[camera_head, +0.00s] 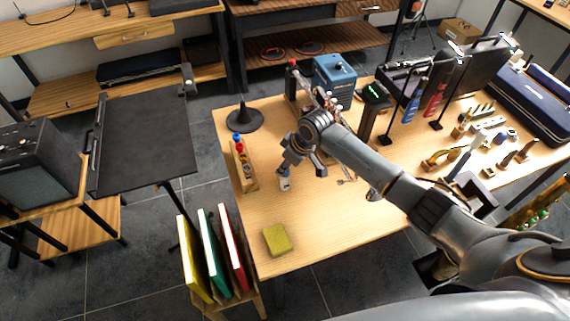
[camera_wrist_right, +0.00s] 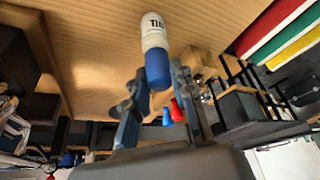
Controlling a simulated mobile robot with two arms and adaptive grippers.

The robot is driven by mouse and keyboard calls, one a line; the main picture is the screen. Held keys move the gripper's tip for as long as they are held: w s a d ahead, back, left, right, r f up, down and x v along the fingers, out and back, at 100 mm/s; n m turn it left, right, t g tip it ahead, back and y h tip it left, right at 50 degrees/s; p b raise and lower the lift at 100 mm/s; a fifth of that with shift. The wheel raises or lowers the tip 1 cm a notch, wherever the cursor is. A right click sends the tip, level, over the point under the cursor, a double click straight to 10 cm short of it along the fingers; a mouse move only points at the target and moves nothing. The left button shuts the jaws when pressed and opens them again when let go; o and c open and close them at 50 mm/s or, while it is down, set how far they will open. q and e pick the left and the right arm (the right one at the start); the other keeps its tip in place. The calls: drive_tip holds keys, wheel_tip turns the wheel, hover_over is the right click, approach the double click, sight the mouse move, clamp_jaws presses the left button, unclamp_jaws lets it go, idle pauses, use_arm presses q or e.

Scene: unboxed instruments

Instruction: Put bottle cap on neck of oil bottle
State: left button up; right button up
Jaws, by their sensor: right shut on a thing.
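A small oil bottle with a white, dark-lettered body (camera_wrist_right: 153,34) shows in the right wrist view, also in the head view (camera_head: 284,185), low over the table's left part. A blue bottle cap (camera_wrist_right: 158,70) meets the white body, with no gap visible between them. My right gripper (camera_wrist_right: 159,73) has its fingers on both sides of the blue cap; it also shows in the head view (camera_head: 287,170). Whether the bottle touches the table is hard to tell. The neck is hidden. My left gripper is not in view.
A wooden rack (camera_head: 246,172) with red and blue pieces stands just left of the gripper. A black cone-shaped stand (camera_head: 244,118) is behind it. A yellow-green sponge (camera_head: 277,240) lies at the front left. Instruments and tools crowd the right; bare wood lies around the sponge.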

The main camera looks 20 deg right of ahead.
drive_tip(key=shift+f, duration=0.45)
drive_tip(key=o, duration=0.8)
drive_tip(key=shift+d+r, duration=0.1)
drive_tip(key=shift+r, duration=0.05)
drive_tip(key=v, duration=1.1)
drive_tip(key=shift+s+d+r, duration=0.1)
drive_tip(key=shift+r, duration=0.2)
drive_tip(key=shift+f, duration=0.1)
